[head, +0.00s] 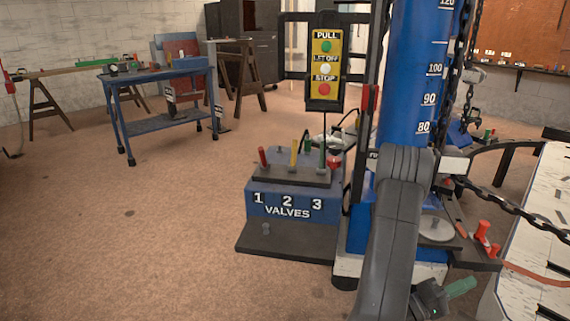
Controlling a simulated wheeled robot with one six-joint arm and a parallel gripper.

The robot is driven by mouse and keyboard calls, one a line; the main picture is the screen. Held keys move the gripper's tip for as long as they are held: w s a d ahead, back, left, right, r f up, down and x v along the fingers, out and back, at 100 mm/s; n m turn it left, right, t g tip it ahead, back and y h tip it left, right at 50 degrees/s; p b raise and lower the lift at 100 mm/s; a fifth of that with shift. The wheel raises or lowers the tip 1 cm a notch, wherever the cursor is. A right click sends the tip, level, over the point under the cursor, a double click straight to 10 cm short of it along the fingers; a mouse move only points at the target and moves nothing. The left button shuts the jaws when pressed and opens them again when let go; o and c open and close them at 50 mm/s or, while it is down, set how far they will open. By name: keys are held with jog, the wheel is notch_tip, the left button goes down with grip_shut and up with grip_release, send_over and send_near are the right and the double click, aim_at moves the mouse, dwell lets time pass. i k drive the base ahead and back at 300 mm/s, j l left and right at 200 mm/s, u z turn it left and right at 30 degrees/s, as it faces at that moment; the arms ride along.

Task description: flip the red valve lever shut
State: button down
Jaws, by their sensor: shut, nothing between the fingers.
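The red valve lever (263,157) stands above label 1 on the blue valve box (260,207), nearly upright with a slight tilt to the left. A yellow lever (294,157) stands above label 2 and a green lever (322,158) above label 3. My arm comes down in front of the blue column, and my gripper (458,288) is low at the bottom right, well to the right of the valve box and apart from all the levers. Its green fingers look shut and empty. The wrist is partly cut off by the bottom edge.
The box stands on a dark base plate (285,242). A yellow button panel (325,62) hangs above it. The blue column (412,75), with chains, stands right of the box. A white bench (540,220) fills the right edge. Floor left of the box is clear.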

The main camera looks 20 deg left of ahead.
aim_at(265, 165)
jog(key=u, duration=2)
jog(key=i+l, duration=0.25)
jog(key=i, duration=0.2)
jog(key=i+l, duration=0.2)
jog(key=i, duration=0.2)
